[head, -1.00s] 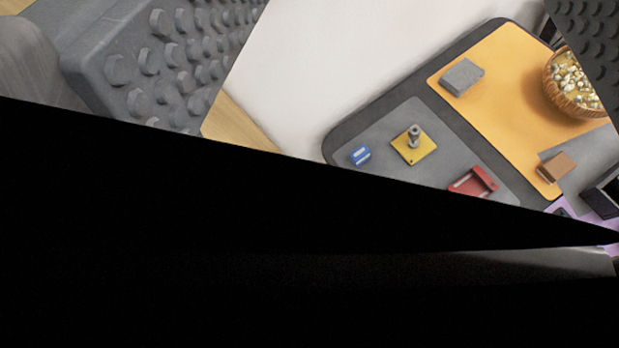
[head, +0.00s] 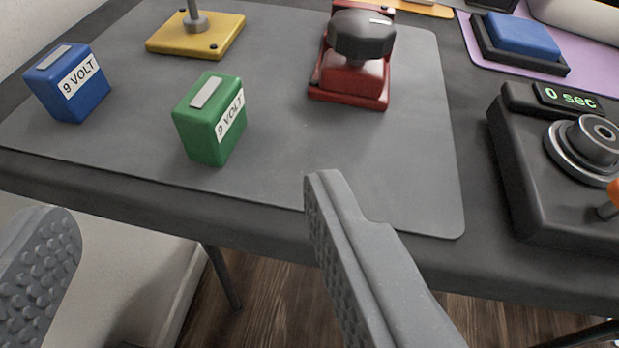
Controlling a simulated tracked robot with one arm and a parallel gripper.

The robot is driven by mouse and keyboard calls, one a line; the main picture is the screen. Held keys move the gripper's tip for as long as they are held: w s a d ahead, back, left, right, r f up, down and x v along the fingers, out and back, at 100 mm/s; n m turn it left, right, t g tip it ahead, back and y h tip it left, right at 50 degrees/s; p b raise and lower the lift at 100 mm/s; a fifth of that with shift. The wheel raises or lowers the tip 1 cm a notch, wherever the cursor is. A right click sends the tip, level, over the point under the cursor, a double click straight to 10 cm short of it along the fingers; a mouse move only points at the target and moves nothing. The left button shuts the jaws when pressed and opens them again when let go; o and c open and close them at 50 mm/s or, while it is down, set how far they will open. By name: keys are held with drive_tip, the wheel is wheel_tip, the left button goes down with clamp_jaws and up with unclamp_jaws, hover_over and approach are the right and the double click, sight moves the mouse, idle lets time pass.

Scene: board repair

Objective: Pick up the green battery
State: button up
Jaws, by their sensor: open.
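The green battery (head: 207,122) is a small upright box with a white 9 VOLT label, standing on a grey mat (head: 277,160) near the table's front edge. My gripper (head: 190,215) is open, with one finger at the lower left and the other right of centre. Nothing is between the fingers. In the picture the battery appears above the gap between the fingertips, beyond them and apart from them. A similar blue battery (head: 66,85) stands to its left.
A yellow plate with a grey post (head: 196,36) is behind the batteries. A red device with a black knob (head: 350,75) stands to the right. A black timer box (head: 545,185) reading 0 sec and a blue block (head: 520,36) are at far right. The mat around the green battery is clear.

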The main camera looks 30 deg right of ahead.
sight(209, 126)
drive_tip(key=x, duration=0.4)
drive_tip(key=b+x, duration=0.1)
drive_tip(key=x, duration=0.2)
drive_tip(key=shift+s+d+f, duration=0.2)
drive_tip(key=shift+d+f, duration=0.05)
drive_tip(key=shift+a+b+x, duration=0.2)
drive_tip(key=shift+b+x, duration=0.1)
drive_tip(key=shift+x, duration=1.4)
drive_tip(key=shift+a+b+x, duration=0.2)
drive_tip(key=shift+b+x, duration=0.1)
drive_tip(key=shift+x, duration=1.4)
drive_tip(key=shift+f, duration=0.1)
drive_tip(key=c, duration=1.3)
